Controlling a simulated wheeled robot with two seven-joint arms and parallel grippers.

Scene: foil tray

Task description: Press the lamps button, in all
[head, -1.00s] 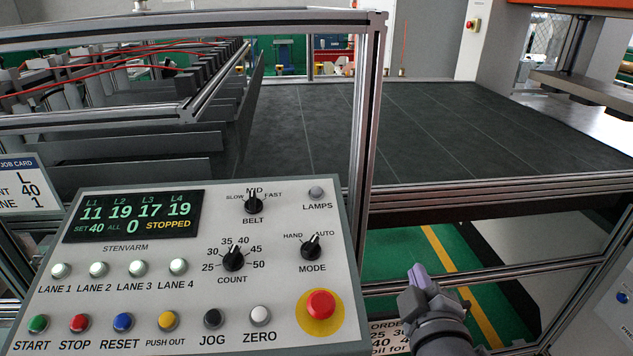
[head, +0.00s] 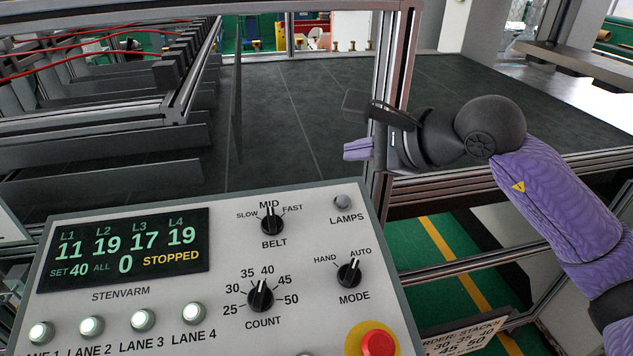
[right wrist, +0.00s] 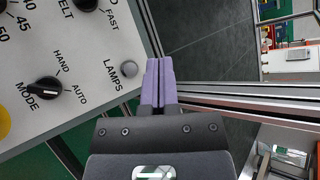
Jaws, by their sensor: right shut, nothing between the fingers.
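The lamps button (head: 343,202) is a small grey round button at the upper right of the control panel (head: 215,275), above the word LAMPS. It also shows in the right wrist view (right wrist: 128,68), just left of the fingertips. My right gripper (head: 347,149) is shut and empty, with purple fingers together. In the head view it is above the button and apart from it, pointing left. In the right wrist view the fingertips (right wrist: 158,62) lie beside the button, past the panel's edge. My left gripper is not in view.
A metal frame post (head: 393,90) stands right behind my right gripper. The belt knob (head: 272,222) and mode knob (head: 348,273) are near the button. A red stop button (head: 378,343) sits at the panel's lower right. A dark flat belt (head: 300,110) spreads behind.

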